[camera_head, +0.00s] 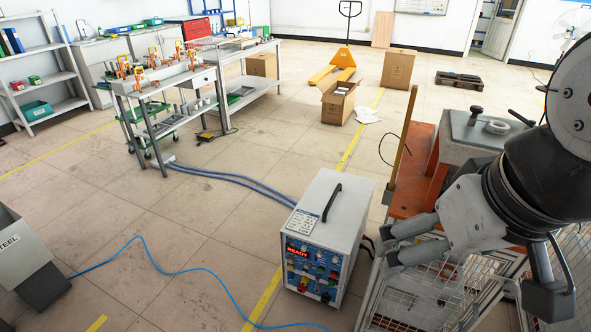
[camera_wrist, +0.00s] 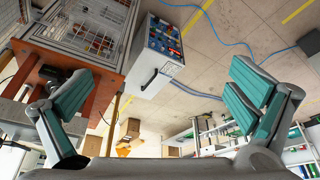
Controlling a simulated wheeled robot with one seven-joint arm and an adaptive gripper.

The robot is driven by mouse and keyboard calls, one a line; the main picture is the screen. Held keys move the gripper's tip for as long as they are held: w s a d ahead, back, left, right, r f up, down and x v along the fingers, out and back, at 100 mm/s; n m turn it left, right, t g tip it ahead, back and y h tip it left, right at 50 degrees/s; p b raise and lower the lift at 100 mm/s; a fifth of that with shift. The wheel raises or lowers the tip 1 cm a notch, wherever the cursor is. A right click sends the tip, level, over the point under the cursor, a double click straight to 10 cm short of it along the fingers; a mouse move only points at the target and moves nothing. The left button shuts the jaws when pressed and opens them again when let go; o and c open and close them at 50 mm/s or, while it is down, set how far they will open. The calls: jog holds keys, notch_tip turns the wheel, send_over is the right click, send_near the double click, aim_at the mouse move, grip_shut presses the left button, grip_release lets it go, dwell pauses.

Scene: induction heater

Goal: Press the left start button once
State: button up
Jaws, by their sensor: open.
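The white induction heater box (camera_head: 338,212) stands on the floor in the lower middle of the head view. Its dark front panel (camera_head: 312,268) carries a lit red display reading "READY" and several small coloured buttons and knobs. The left start button is too small to single out. In the wrist view the box (camera_wrist: 150,77) and its panel (camera_wrist: 165,38) appear above centre, between the fingers. My gripper (camera_head: 386,243) is open and empty, to the right of the box and apart from it in the head view. It also shows in the wrist view (camera_wrist: 162,92), fingers spread wide.
An orange-topped stand (camera_head: 410,175) with a mesh cage (camera_head: 425,285) is close by my gripper, with an upright brass-coloured bar (camera_head: 404,145). A blue cable (camera_head: 205,272) crosses the floor. A grey bin (camera_head: 25,262) stands left. The floor left of the heater is mostly clear.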

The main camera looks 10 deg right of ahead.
grip_shut()
dwell(1.4)
